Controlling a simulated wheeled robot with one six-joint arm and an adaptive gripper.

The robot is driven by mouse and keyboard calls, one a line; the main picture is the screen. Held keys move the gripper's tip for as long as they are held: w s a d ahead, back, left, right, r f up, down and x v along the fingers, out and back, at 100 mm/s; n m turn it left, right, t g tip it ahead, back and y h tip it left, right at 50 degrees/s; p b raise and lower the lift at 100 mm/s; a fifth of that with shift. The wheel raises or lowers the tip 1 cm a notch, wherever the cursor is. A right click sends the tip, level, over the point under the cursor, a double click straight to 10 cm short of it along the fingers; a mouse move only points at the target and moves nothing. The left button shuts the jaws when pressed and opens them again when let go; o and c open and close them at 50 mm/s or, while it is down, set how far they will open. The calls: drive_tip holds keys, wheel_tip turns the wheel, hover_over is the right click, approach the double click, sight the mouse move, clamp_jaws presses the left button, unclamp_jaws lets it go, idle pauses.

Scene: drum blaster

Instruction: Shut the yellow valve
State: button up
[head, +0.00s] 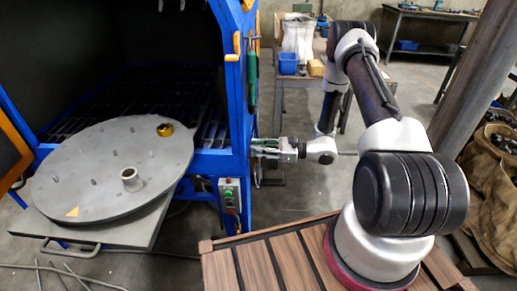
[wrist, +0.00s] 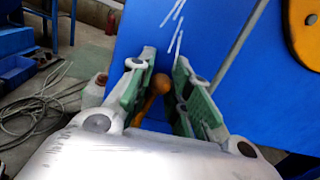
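A small orange-yellow knob or lever (wrist: 155,86), which looks like the yellow valve, shows between my fingers in the wrist view, against the blue panel. In the head view I cannot make it out; my gripper (head: 256,148) is at the right side of the blue cabinet post there. In the wrist view my gripper (wrist: 164,62) is open, with its green-padded fingers on either side of the yellow part. A gap shows on the right of it; whether the left finger touches it I cannot tell.
The blue blaster cabinet (head: 233,110) stands left of my arm. A round grey turntable (head: 105,155) sticks out of it. A control box (head: 230,200) is on the post below my gripper. A larger yellow piece (wrist: 302,32) is on the panel, upper right.

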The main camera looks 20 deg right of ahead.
clamp_jaws()
drive_tip(key=shift+w, duration=0.15)
drive_tip(key=w+d+f+m, duration=0.1)
drive_tip(key=w+f+m, duration=0.4)
drive_tip(key=m, duration=1.1)
drive_tip(key=shift+d+f+m+g, duration=0.3)
drive_tip(key=shift+d+f+g, duration=0.1)
drive_tip(key=shift+f, duration=0.25)
drive_tip(key=o, duration=0.7)
unclamp_jaws()
